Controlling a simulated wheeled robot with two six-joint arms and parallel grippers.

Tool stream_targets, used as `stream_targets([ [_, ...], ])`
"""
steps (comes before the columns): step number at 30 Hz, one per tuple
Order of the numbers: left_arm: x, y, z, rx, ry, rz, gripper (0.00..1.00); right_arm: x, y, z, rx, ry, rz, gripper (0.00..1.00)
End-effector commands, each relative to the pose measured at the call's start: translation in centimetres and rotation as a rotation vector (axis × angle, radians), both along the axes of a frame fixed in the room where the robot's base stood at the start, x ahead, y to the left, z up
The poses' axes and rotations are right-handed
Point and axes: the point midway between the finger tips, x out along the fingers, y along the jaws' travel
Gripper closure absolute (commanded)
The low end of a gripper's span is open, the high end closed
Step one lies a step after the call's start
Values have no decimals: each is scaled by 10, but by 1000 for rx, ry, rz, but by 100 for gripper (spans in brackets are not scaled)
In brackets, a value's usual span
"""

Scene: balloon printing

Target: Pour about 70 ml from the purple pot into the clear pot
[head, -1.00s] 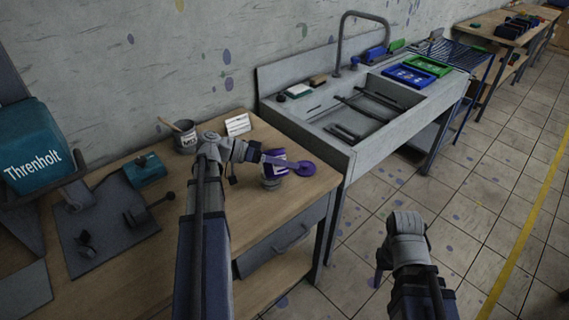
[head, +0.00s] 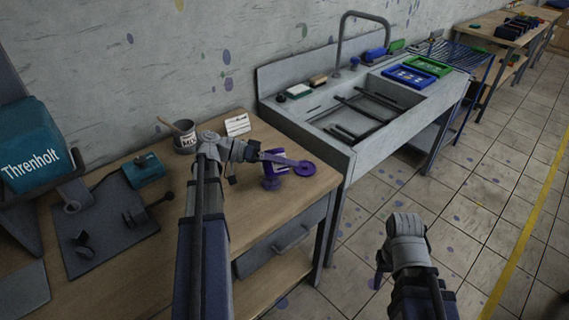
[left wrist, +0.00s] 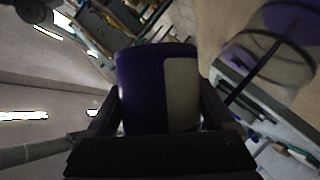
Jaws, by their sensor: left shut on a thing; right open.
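The purple pot (head: 282,155), with a pale label, is tilted in my left gripper (head: 256,153) above the right end of the workbench. In the left wrist view, the purple pot (left wrist: 140,85) sits between the two fingers of my left gripper (left wrist: 160,115). The clear pot (head: 271,184) stands on the bench just below it, partly hidden, and shows purple. Its wall and rim look see-through in the left wrist view (left wrist: 245,85). The level in it cannot be read. My right gripper (head: 384,277) hangs over the floor, right of the bench, its fingers small in view.
A purple disc (head: 304,168) shows beside the pots. A grey mixing pot (head: 185,143) with a stick and a white card (head: 237,125) stand behind my left gripper. The sink (head: 345,150) adjoins the bench at right. A teal device (head: 145,171) is at left.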

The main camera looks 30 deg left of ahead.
Motion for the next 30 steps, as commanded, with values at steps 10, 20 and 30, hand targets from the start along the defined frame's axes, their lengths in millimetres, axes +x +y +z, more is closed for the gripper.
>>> stream_targets([
  [10, 0, 0, 0, -17, 16, -1, 81, 0, 0, -2, 0, 0, 0, 50],
  [20, 0, 0, 0, -25, 24, -1, 81, 0, 0, -2, 0, 0, 0, 50],
  [30, 0, 0, 0, -44, 43, 0, 81, 0, 0, -5, 0, 0, 0, 50],
])
